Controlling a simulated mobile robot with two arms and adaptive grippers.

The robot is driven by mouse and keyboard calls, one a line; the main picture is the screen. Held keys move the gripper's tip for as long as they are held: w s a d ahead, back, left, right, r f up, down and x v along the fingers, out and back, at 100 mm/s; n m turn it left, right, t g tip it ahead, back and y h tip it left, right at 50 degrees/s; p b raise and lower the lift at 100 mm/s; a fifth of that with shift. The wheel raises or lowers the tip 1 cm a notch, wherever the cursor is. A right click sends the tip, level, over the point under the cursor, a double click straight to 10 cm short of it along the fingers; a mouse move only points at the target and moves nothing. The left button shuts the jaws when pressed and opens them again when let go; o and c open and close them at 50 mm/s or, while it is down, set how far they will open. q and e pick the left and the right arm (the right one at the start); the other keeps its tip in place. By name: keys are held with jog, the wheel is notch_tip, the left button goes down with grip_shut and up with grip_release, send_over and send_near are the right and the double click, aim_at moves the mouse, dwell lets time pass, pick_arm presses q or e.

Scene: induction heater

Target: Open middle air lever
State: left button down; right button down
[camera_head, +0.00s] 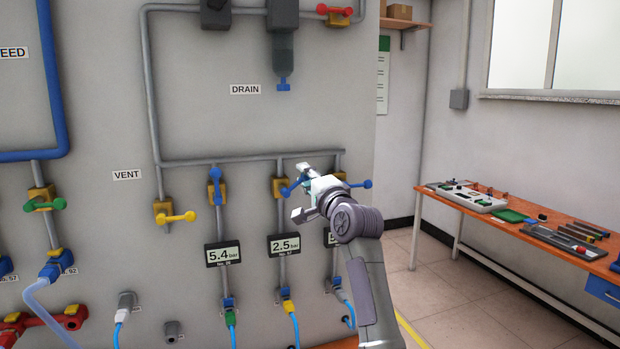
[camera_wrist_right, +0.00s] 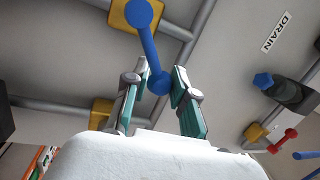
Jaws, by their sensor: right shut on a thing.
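Three blue levers sit on yellow valves in a row on the grey wall panel (camera_head: 110,100). The left blue lever (camera_head: 215,186) stands upright along its pipe. The middle blue lever (camera_head: 286,190) is tilted sideways across its pipe and is partly covered by my right gripper (camera_head: 301,190). The right blue lever (camera_head: 366,184) shows only in part behind my gripper. In the right wrist view, the middle blue lever (camera_wrist_right: 149,38) runs from its yellow valve (camera_wrist_right: 122,14) to its round end between the fingers. My right gripper (camera_wrist_right: 163,75) is shut on that end. My left gripper does not show.
Gauges reading 5.4 (camera_head: 223,253) and 2.5 (camera_head: 284,245) hang below the levers; a third is mostly hidden by my arm. A yellow lever (camera_head: 176,217) is at left. An orange workbench (camera_head: 440,208) with tools stands at right, with clear floor before it.

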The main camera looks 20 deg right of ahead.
aim_at(285, 189)
jog(key=shift+s+a+r+n+p, duration=0.1)
jog(key=shift+a+r+n+p, duration=0.1)
jog(key=shift+r+n, duration=0.35)
jog(key=shift+a+r+n+p, duration=0.2)
jog(key=shift+r+n, duration=0.2)
jog(key=shift+n, duration=0.25)
jog(key=n, duration=0.1)
jog(key=a+n+p, duration=0.1)
jog(key=r+n+g+y+p, duration=0.1)
jog(key=n, duration=0.1)
jog(key=shift+a, duration=0.25)
jog(key=n, duration=0.1)
jog(key=a+n+p, duration=0.1)
jog(key=n, duration=0.1)
jog(key=shift+a+r+g, duration=0.1)
jog(key=shift+a+g, duration=0.15)
jog(key=shift+g, duration=0.05)
jog(key=shift+a+f+n+p, duration=0.2)
jog(key=shift+a+n+p, duration=0.25)
jog(key=shift+n+p, duration=0.35)
jog(key=shift+f, duration=0.15)
jog(key=c, duration=1.1)
grip_release()
jog(key=shift+a, duration=0.1)
jog(key=shift+o, duration=0.9)
jog(key=shift+a, duration=0.2)
jog(key=shift+g, duration=0.3)
